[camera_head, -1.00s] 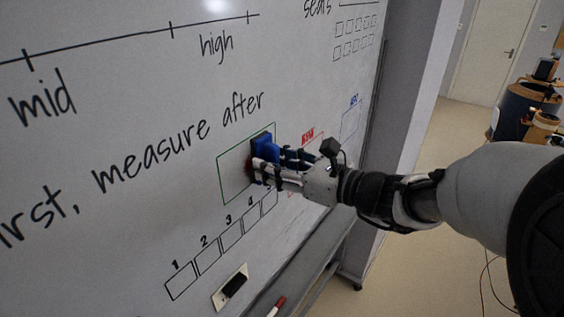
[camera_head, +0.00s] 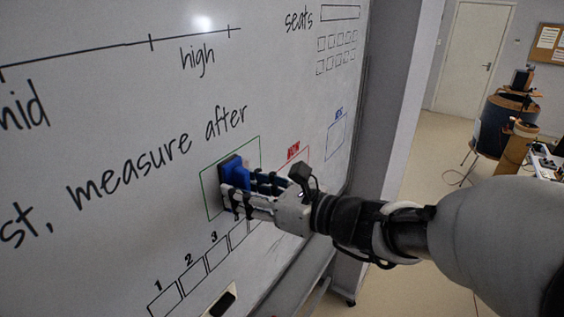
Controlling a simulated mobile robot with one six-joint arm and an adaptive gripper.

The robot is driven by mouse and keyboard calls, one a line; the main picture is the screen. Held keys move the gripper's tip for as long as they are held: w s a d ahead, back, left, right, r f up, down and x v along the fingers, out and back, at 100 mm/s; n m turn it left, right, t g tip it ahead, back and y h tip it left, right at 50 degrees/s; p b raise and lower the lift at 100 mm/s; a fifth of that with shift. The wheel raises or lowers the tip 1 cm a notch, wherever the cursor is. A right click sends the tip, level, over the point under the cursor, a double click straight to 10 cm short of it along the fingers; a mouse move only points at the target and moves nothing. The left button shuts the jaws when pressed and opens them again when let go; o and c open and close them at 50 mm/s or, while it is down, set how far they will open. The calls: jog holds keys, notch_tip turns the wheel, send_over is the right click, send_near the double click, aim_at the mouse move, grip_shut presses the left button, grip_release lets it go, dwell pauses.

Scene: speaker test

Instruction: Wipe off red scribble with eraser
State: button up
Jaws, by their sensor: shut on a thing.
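My gripper (camera_head: 238,190) is shut on a blue eraser (camera_head: 236,170) with a dark pad. The eraser is at the whiteboard (camera_head: 100,165), inside the green-outlined box (camera_head: 206,188), and looks pressed to the surface. No red scribble shows in the visible part of the green box. The area behind the eraser and my fingers is hidden.
To the right on the board are a red-labelled box (camera_head: 293,153) and a blue-outlined box (camera_head: 337,136). Numbered boxes (camera_head: 192,279) run below. A black object (camera_head: 222,303) is at the lower edge. A door (camera_head: 478,52) and cluttered furniture stand farther right.

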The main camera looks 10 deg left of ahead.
jog(key=shift+f+v, duration=0.2)
jog(key=shift+v, duration=1.25)
jog(key=shift+f+v, duration=0.2)
jog(key=shift+v, duration=1.25)
jog(key=shift+d, duration=0.1)
jog(key=v, duration=0.2)
jog(key=shift+s+d+f, duration=0.1)
jog(key=shift+s+d, duration=0.1)
jog(key=shift+d, duration=0.2)
jog(key=shift+a, duration=0.1)
jog(key=r+x, duration=0.1)
jog(key=x, duration=0.5)
jog(key=shift+a+b, duration=0.3)
jog(key=shift+b, duration=0.05)
jog(key=shift+x, duration=1.05)
jog(key=shift+w+d, duration=0.1)
jog(key=shift+w, duration=0.1)
